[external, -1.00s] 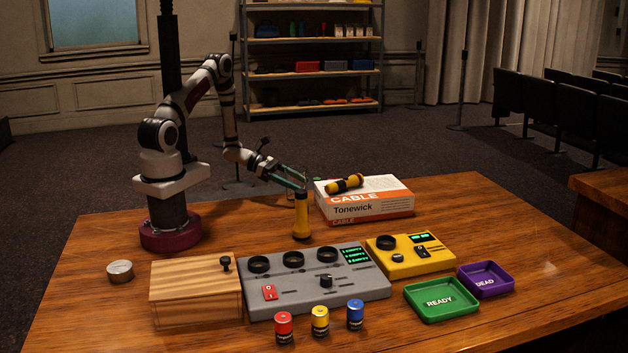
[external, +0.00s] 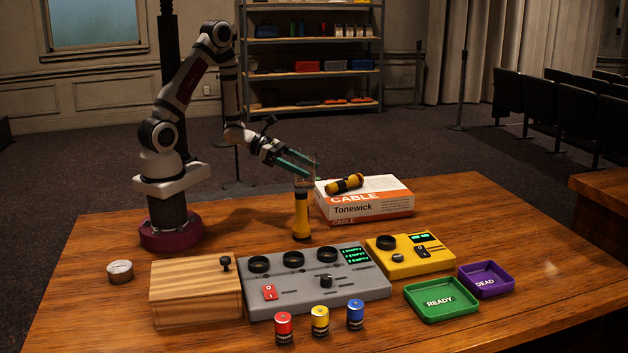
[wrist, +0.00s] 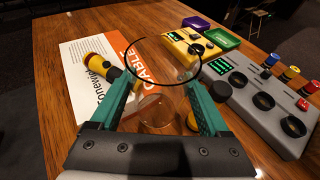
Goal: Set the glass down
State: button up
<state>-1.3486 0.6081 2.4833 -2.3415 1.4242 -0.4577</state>
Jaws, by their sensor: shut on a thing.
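A clear glass (wrist: 158,112) is held between the two green fingers of my gripper (wrist: 164,92) in the wrist view, its round dark-edged rim facing the far side. In the external view my gripper (external: 311,165) is raised above the table, behind and above a standing yellow flashlight (external: 301,214). The glass shows there only as a faint outline at the fingertips. The glass is apart from the table. The flashlight partly hides the area under it.
A white and orange cable box (external: 365,203) with a yellow-black flashlight (external: 344,183) on top stands just right of the gripper. Bare table lies left of the standing flashlight.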

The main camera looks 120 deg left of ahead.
jog(key=w+d+f+m+h, duration=0.1)
jog(key=w+d, duration=0.2)
jog(key=w, duration=0.5)
jog(key=w+d+f+m+h, duration=0.1)
jog(key=w+d+h, duration=0.1)
jog(key=w, duration=0.7)
jog(key=w+d+m+h, duration=0.1)
jog(key=w+d, duration=0.3)
jog(key=w, duration=0.5)
jog(key=shift+w+d+f+m+h, duration=0.25)
jog(key=shift+d+f+m+h, duration=0.15)
jog(key=shift+m, duration=0.1)
jog(key=w+d+m+h, duration=0.1)
jog(key=w+d, duration=0.5)
jog(key=d, duration=0.3)
jog(key=w+d+m+h, duration=0.1)
jog(key=w+d, duration=0.4)
jog(key=d, duration=0.4)
jog(key=shift+g, duration=0.4)
jog(key=f, duration=0.5)
jog(key=d+f, duration=0.1)
jog(key=f, duration=0.1)
jog(key=shift+w+f, duration=0.15)
jog(key=shift+w, duration=0.2)
